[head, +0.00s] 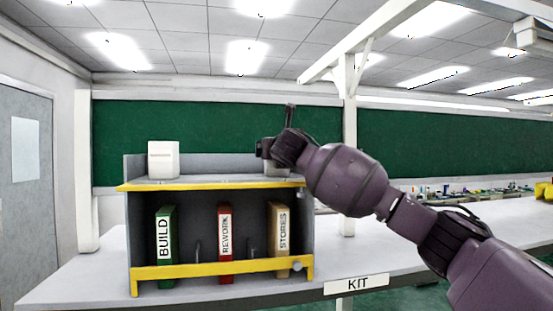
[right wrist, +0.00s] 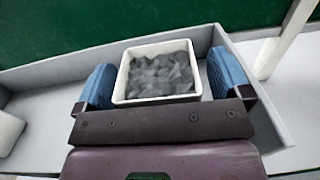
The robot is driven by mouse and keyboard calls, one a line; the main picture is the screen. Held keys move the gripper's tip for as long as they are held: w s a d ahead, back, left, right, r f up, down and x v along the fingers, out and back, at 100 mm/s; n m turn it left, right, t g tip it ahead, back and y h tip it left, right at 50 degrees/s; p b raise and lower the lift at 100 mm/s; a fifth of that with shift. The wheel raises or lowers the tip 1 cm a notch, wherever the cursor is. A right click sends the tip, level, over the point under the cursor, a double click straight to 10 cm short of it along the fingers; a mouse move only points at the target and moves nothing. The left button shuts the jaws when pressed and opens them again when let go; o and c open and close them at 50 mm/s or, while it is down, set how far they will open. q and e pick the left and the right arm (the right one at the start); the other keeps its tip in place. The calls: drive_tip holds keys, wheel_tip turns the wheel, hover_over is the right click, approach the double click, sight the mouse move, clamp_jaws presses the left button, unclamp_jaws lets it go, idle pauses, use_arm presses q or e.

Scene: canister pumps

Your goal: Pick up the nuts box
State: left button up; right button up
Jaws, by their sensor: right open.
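The nuts box is a white open-topped box (right wrist: 158,99) filled with dark grey pieces, seen in the right wrist view. It stands on the top of a grey shelf unit with yellow edges (head: 160,187). In the head view only a small pale part of the box (head: 277,173) shows below my right gripper (head: 276,148). In the right wrist view my right gripper (right wrist: 162,82) is open, with one blue-padded finger on each side of the box. My left gripper is out of view.
Another white box (head: 163,160) stands at the left of the shelf top. Below are BUILD (head: 165,245), REWORK (head: 225,243) and STORES (head: 279,239) binders. A grey rim (right wrist: 247,85) runs close to the right finger. A white post (head: 347,140) stands to the right.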

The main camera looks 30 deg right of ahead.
drive_tip(key=c, duration=1.2)
drive_tip(key=shift+o, duration=0.2)
drive_tip(key=shift+r, duration=0.1)
wheel_tip(320, 180, up, 20)
drive_tip(key=shift+f, duration=0.25)
